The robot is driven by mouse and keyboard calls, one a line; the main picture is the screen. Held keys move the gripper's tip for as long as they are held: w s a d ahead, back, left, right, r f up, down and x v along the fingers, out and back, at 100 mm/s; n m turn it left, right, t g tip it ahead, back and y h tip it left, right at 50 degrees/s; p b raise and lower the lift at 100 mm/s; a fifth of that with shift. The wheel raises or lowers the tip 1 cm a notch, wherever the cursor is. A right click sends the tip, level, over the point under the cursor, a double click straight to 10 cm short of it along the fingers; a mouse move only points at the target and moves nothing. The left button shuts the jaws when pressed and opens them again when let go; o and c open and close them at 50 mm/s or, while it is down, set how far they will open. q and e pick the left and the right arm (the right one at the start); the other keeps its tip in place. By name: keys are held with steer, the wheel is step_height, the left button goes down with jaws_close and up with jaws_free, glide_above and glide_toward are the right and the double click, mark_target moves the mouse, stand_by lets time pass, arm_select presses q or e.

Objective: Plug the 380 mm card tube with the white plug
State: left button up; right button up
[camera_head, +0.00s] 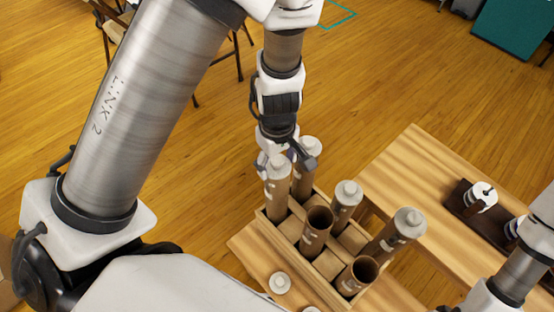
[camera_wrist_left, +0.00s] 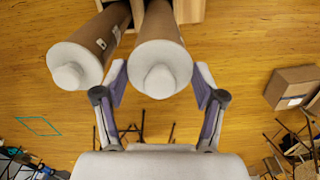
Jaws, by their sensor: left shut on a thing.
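My left gripper (camera_head: 285,158) is shut on the white plug (camera_wrist_left: 160,72) at the top of a brown card tube (camera_head: 276,200) in the crate's back-left corner. The plug sits in the tube's mouth, with one finger on each side. Another plugged tube (camera_head: 304,178) stands close beside it, also seen in the left wrist view (camera_wrist_left: 78,65). Two tubes have open mouths: one in the middle (camera_head: 317,220) and one at the front right (camera_head: 360,274). I cannot tell which tube is 380 mm. A loose white plug (camera_head: 280,283) lies on the table. My right gripper is out of view.
The wooden divided crate (camera_head: 270,231) holds the tubes upright, with more plugged tubes (camera_head: 346,195) (camera_head: 397,232) on its right. Another loose plug (camera_head: 312,309) is cut by the bottom edge. A dark tray (camera_head: 460,208) with spools stands on the right table; that table's left part is clear.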

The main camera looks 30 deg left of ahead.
mark_target(277, 160)
arm_select(q)
steer(key=shift+f, duration=0.15)
steer(key=o, duration=0.5)
step_height(277, 160, up, 11)
steer(key=p, duration=1)
